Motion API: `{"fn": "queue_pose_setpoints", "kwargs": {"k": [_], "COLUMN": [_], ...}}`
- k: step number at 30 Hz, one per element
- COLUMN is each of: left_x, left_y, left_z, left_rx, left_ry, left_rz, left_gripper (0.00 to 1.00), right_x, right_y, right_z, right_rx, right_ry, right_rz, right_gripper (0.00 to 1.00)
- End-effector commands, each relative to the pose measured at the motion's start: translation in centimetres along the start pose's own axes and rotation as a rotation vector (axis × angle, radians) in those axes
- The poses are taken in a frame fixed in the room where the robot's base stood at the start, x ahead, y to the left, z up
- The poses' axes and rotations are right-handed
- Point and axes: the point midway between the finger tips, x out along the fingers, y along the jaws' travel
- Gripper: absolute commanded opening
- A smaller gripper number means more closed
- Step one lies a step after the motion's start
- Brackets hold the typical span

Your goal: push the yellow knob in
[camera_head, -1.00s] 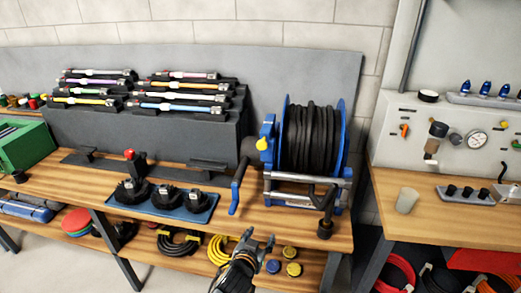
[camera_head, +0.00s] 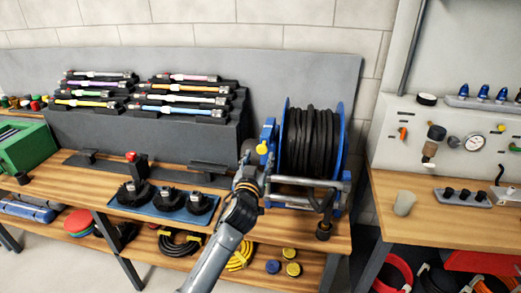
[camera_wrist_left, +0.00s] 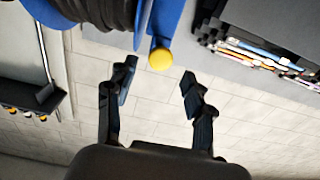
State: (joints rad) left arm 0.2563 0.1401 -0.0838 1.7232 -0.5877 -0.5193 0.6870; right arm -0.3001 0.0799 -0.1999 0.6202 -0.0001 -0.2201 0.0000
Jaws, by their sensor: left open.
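The yellow knob (camera_head: 262,148) sits on the blue frame of the hose reel (camera_head: 312,140), at its left side in the head view. In the left wrist view the knob (camera_wrist_left: 161,58) shows at the end of a blue bracket, and it appears between the two fingertips. My left gripper (camera_head: 247,158) is at the left side of the reel, close to the knob. The left wrist view shows the gripper (camera_wrist_left: 158,72) open and empty, with its fingers apart. I cannot tell whether a finger touches the knob. My right gripper is not in view.
The reel stands on a wooden bench (camera_head: 75,178). A blue tray (camera_head: 165,212) with black brush heads lies left of my arm. A dark rack (camera_head: 185,130) of coloured rods stands behind. A second bench (camera_head: 450,225) with a gauge panel is at the right.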

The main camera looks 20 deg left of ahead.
Motion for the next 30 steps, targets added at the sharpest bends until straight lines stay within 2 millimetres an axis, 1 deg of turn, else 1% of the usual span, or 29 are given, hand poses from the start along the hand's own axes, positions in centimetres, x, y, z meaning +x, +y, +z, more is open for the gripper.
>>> {"fn": "queue_pose_setpoints", "kwargs": {"k": [1, 6, 10, 18, 23, 24, 26, 30], "left_x": [0.9, 2.6, 3.2, 3.2, 3.2, 3.2, 3.2, 3.2], "left_y": [0.0, 0.0, 0.0, 0.0, 0.0, 0.0, 0.0, 0.0], "left_z": [-0.2, -0.1, 0.0, 0.1, 0.1, 0.1, 0.1, 0.1], "left_rx": [0.001, 0.0, 0.0, 0.0, 0.0, 0.0, 0.0, 0.0], "left_ry": [0.0, 0.0, -0.001, 0.0, 0.0, 0.0, 0.0, 0.0], "left_rz": [-0.001, 0.0, 0.0, 0.0, 0.0, 0.0, 0.0, 0.0], "left_gripper": [0.53, 0.53, 0.53, 0.53, 0.2, 0.12, 0.0, 0.0], "right_x": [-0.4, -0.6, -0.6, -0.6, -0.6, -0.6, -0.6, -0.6], "right_y": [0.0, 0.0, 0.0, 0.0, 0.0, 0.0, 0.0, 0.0], "right_z": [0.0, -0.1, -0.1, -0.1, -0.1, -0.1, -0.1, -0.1], "right_rx": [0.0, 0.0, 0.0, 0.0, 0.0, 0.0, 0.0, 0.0], "right_ry": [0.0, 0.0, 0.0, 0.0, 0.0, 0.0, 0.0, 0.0], "right_rz": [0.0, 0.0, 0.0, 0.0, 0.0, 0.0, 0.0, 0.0], "right_gripper": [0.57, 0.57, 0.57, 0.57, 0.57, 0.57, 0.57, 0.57]}}
